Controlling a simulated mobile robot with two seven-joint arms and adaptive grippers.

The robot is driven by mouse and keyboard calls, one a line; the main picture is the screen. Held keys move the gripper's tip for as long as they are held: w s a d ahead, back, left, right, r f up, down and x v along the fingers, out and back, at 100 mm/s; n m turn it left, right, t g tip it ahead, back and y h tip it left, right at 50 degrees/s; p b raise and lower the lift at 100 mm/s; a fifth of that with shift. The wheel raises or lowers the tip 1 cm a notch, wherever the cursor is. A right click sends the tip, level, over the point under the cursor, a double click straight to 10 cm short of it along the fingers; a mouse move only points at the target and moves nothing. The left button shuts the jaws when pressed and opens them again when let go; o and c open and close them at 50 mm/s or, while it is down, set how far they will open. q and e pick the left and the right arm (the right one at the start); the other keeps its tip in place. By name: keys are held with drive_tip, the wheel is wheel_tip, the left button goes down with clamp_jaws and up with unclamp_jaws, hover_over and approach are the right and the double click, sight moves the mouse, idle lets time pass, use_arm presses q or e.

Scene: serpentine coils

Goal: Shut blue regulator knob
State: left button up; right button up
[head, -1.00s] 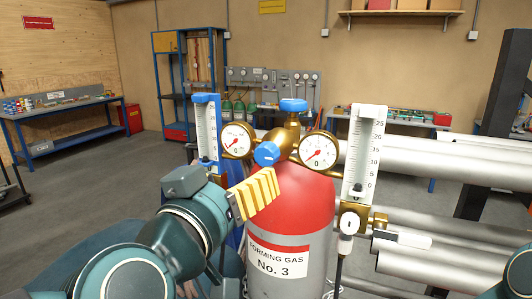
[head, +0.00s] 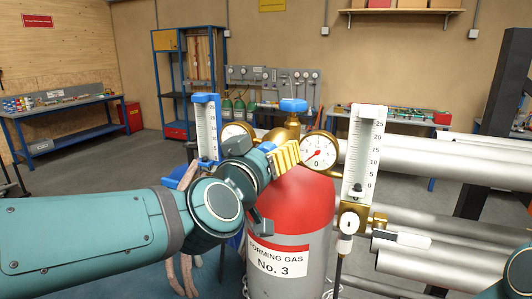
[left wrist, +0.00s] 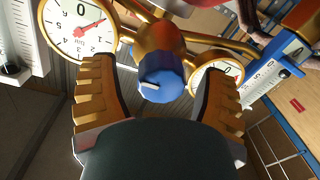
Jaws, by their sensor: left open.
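The blue regulator knob (left wrist: 161,77) shows in the left wrist view on the front of the brass regulator body (left wrist: 160,40). It has a pale pointer mark. My left gripper (left wrist: 160,72) is open, with one yellow ribbed finger on each side of the knob and a visible gap to both. In the head view my left gripper (head: 284,158) is in front of the regulator and hides the knob. The right gauge (head: 318,151) shows beside the fingers; the left gauge (head: 236,137) is partly covered. My right gripper is not in view.
A red-topped gas cylinder (head: 297,205) labelled No. 3 stands below the regulator. A blue handwheel (head: 293,105) is on top. A blue-framed flowmeter (head: 207,130) is at the left and a white one (head: 363,155) at the right. Silver cylinders (head: 440,160) lie at the right.

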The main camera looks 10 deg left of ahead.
use_arm(q)
drive_tip(key=c, duration=1.2)
drive_tip(key=shift+n, duration=0.4)
drive_tip(key=n+b, duration=0.1)
drive_tip(key=n, duration=0.2)
drive_tip(key=n+b, duration=0.2)
drive_tip(key=n, duration=0.3)
drive_tip(key=shift+a, duration=0.1)
drive_tip(key=n+b, duration=0.1)
drive_tip(key=n, duration=0.4)
drive_tip(key=shift+b, duration=0.35)
drive_tip(key=shift+a+n+g+h+b, duration=0.1)
drive_tip(key=shift+n+g+h+b, duration=0.35)
drive_tip(key=shift+n, duration=1.35)
